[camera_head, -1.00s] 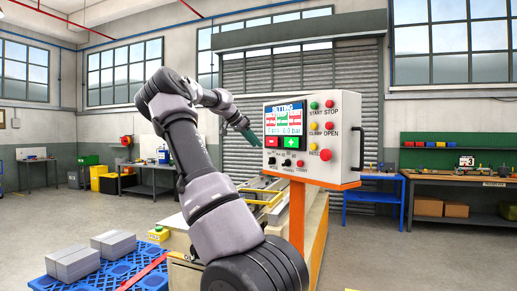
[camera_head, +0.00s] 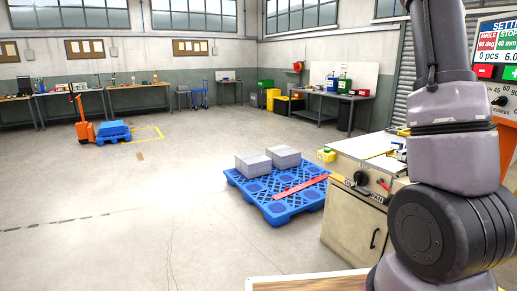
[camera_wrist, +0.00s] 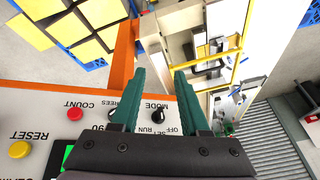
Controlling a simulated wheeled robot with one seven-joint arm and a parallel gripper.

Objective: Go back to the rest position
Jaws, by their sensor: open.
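My gripper (camera_wrist: 158,75) shows in the wrist view with two green fingers spread apart and nothing between them. Below and around the fingers, the white control panel (camera_wrist: 35,112) with an orange edge appears upside down, with a red COUNT button, a yellow RESET button and black MODE and degrees knobs. I cannot tell how far the fingers are from the panel. In the head view the panel (camera_head: 497,50) is cut off at the right edge and partly behind my arm. My gripper is out of the head view.
A cream machine cabinet (camera_head: 352,212) stands left of my arm. A blue pallet (camera_head: 284,207) with grey stacks (camera_head: 268,160) lies beside it. A pallet truck (camera_head: 82,122) and workbenches (camera_head: 119,88) are farther back. Open floor lies at left. The wrist view shows yellow squares (camera_wrist: 67,28) and a yellow rail (camera_wrist: 232,72).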

